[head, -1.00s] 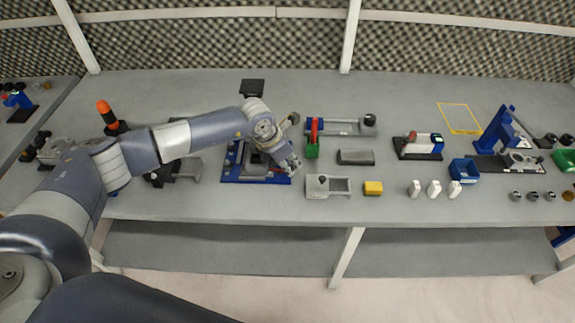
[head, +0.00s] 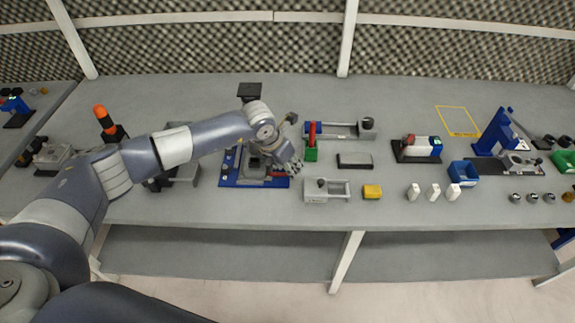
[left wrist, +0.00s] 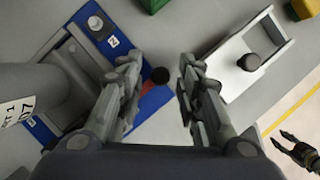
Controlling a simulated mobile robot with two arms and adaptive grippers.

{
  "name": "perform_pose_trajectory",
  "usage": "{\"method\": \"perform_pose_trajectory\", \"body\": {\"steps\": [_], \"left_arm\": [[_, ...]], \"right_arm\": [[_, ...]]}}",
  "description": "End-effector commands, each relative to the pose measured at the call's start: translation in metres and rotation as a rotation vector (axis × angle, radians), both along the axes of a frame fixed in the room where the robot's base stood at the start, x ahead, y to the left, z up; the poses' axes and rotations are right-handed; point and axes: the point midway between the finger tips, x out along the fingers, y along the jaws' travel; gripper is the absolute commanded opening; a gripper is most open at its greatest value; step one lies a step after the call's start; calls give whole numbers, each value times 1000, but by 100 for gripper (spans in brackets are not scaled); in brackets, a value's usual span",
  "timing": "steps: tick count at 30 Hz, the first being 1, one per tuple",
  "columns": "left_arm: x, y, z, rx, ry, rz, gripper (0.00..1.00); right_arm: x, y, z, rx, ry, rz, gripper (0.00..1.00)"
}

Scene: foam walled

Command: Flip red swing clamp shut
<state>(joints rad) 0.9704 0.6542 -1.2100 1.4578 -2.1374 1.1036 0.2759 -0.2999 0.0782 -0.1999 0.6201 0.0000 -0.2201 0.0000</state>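The blue base plate (head: 228,182) of a fixture lies on the bench in the head view, with grey parts on it. The red swing clamp (head: 280,174) shows as a small red piece at its right front. In the left wrist view the red arm (left wrist: 147,86) ends in a black knob (left wrist: 160,75), seen between my fingers. My left gripper (left wrist: 158,62) is open, with its fingers on either side of the knob and apart from each other. In the head view the left gripper (head: 293,162) hides part of the clamp. My right gripper (left wrist: 295,148) appears at the wrist view's lower right, fingers apart.
A grey fixture with a black knob (head: 341,191) stands close to the right of the plate. A green block with a red handle (head: 311,153) stands behind it. Bare bench (head: 150,208) lies in front.

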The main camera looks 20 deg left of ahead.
Motion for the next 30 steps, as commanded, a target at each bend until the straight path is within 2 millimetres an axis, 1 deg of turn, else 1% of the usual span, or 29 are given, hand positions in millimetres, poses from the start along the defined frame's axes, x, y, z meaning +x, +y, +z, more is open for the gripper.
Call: {"method": "perform_pose_trajectory", "body": {"steps": [6,8,11,13,17,24,27,30], "left_arm": [[-1,0,-2,2,5,-1,37],[-2,0,-2,2,5,-1,37],[-3,1,2,3,4,-1,37],[-4,3,8,2,4,0,37],[-11,6,27,1,2,-1,37],[-28,15,75,2,1,-2,37],[-34,18,91,2,1,-2,37],[-38,20,102,2,2,-1,37]], "right_arm": [[0,-1,0,-1,0,0,40],[0,-4,0,-4,0,2,40],[0,-5,0,-7,1,2,40],[0,-4,0,-4,0,2,40],[0,-3,0,-3,0,2,40],[0,-2,0,-2,1,1,40],[0,-2,0,-2,1,1,40],[0,-2,0,-2,1,1,40]]}}
